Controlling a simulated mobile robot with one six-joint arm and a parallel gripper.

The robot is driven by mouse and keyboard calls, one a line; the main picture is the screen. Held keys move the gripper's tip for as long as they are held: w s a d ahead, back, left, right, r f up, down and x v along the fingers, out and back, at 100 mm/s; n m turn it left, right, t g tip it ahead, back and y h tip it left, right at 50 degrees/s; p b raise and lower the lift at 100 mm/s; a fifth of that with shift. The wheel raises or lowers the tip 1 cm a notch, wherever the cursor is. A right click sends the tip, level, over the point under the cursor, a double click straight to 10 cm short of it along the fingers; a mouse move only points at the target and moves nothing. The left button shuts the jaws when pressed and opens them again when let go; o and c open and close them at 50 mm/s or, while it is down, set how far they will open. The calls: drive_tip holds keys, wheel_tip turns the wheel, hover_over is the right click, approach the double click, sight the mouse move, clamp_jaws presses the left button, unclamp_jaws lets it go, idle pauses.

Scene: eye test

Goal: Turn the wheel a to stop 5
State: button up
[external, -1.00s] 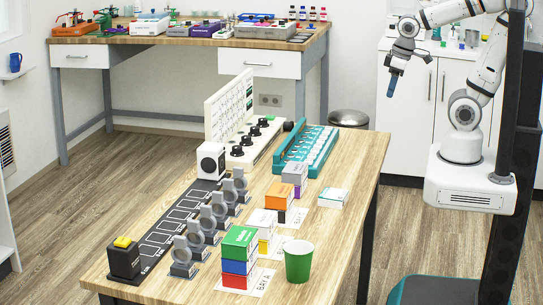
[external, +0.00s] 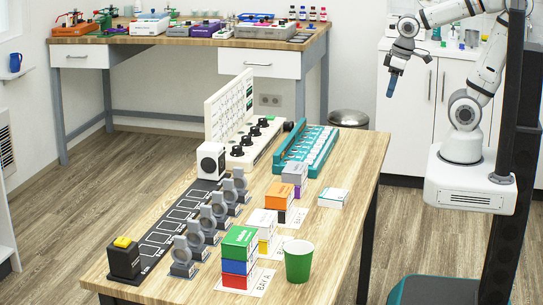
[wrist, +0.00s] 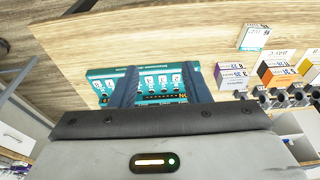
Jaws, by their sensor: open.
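A cream panel (external: 226,108) with an upright back board stands at the far part of the wooden table in the external view. Several black knobs, one of them a front knob (external: 237,151), sit along its base; a dark round knob (external: 288,126) is at its far right end. I cannot read which is wheel a or any stop number. My gripper (external: 391,86) hangs well right of the panel, above the floor side, touching nothing. In the wrist view my gripper (wrist: 163,88) shows two blue fingers apart with nothing between them. The panel is not clearly visible there.
A teal tray-like unit (external: 320,146) stands right of the panel and also shows beyond my fingers in the wrist view (wrist: 160,97). Stacked boxes (external: 240,243), a green cup (external: 298,262) and grey ring stands (external: 184,255) fill the near table. A bench (external: 180,41) stands behind.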

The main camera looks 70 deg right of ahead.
drive_tip(key=shift+o, duration=0.7)
drive_tip(key=w+a+r+m, duration=0.1)
drive_tip(key=w+r+m, duration=0.3)
drive_tip(key=w, duration=1)
drive_tip(key=shift+r+g+p, duration=0.2)
drive_tip(key=shift+g+p, duration=0.1)
drive_tip(key=shift+p, duration=0.05)
drive_tip(key=m+g+p, duration=0.2)
drive_tip(key=m, duration=1)
hover_over(237, 147)
wheel_tip(237, 147, down, 17)
drive_tip(key=shift+s+d+f, duration=0.1)
drive_tip(key=shift+s, duration=0.05)
wheel_tip(237, 147, down, 8)
drive_tip(key=shift+f+p, duration=0.1)
drive_tip(key=shift+p, duration=0.4)
drive_tip(key=shift+c, duration=0.3)
drive_tip(key=c, duration=0.9)
